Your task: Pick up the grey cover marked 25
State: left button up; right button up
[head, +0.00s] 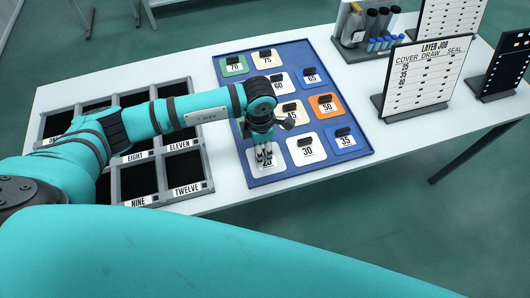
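The grey cover marked 25 (254,169) lies at the near left corner of the blue panel (310,178). Its number is partly hidden by my gripper. My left gripper (265,157) points down over this cover, with its fingertips at or just above it. The cover's handle is hidden behind the fingers, and I cannot tell whether they are closed on it. My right gripper is out of view.
The cover marked 30 (307,157) sits just right, with 35 (341,141) beyond it. Other numbered covers fill the panel. A compartment rack (210,160) stands left. A LAYER JOB board (425,75) and a bottle rack (352,52) stand right.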

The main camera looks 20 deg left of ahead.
pick_arm(q)
jog(key=shift+f, duration=0.55)
grip_shut()
jog(key=shift+r, duration=0.1)
